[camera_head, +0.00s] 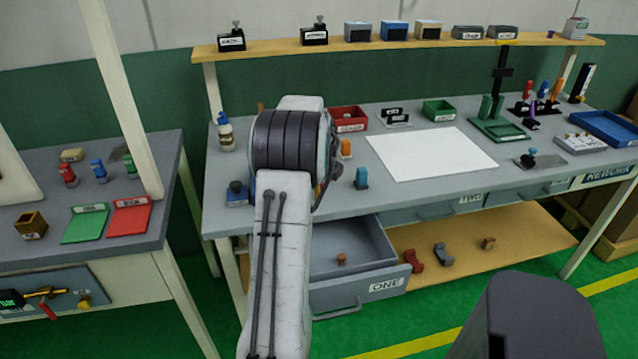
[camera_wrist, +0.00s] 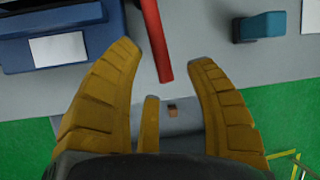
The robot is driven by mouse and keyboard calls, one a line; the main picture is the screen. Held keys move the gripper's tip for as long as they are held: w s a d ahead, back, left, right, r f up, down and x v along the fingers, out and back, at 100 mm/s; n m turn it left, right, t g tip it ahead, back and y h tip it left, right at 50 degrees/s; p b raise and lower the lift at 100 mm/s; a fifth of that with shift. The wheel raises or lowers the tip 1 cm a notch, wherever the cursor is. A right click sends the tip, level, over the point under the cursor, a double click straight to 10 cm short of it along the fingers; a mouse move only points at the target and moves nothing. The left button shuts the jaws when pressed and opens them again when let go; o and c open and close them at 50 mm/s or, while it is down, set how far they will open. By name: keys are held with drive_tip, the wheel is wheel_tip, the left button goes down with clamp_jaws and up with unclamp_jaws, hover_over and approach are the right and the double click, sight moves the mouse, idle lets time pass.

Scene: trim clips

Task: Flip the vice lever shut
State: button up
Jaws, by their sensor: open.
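In the wrist view a red lever bar (camera_wrist: 157,45) comes down from the top edge, and its free end lies between my gripper's yellow fingers. My gripper (camera_wrist: 165,58) is open, with a gap on each side of the bar. A dark blue body with a white label, which looks like the vice (camera_wrist: 90,50), is to the left of the bar. In the head view a blue base (camera_head: 237,198) shows beside my arm, partly hidden. My arm hides the gripper and lever there. The lever's pivot is out of the wrist view.
Drawer ONE (camera_head: 385,289) stands open below the bench edge, with a small brown block (camera_head: 341,259) inside. A teal block (camera_wrist: 262,27) stands to the right of my fingers. A red tray (camera_head: 348,118) and white sheet (camera_head: 430,153) are on the bench (camera_head: 330,204).

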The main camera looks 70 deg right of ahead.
drive_tip(key=v, duration=1.1)
idle(0.6)
drive_tip(key=s+a+f+n+y, duration=0.1)
drive_tip(key=a+f+n, duration=0.3)
drive_tip(key=n, duration=0.5)
drive_tip(key=a+f+n+g+y, duration=0.1)
drive_tip(key=a+f+n+y, duration=0.1)
drive_tip(key=a+n, duration=0.5)
drive_tip(key=s+a+f+n+y, duration=0.1)
drive_tip(key=a+f+n, duration=0.15)
drive_tip(key=n, duration=0.85)
drive_tip(key=w+a+r+n+t, duration=0.1)
drive_tip(key=a+n, duration=0.5)
drive_tip(key=a, duration=0.6)
drive_tip(key=w+a+r+n+t, duration=0.1)
drive_tip(key=w+a+r+n, duration=0.2)
drive_tip(key=a, duration=0.9)
drive_tip(key=w+a+r+n+t+p, duration=0.1)
drive_tip(key=w+a+r+n, duration=0.2)
drive_tip(key=a+n, duration=0.6)
drive_tip(key=shift+w+a+n+y, duration=0.3)
drive_tip(key=shift+a+y, duration=0.1)
drive_tip(key=shift+a, duration=1.45)
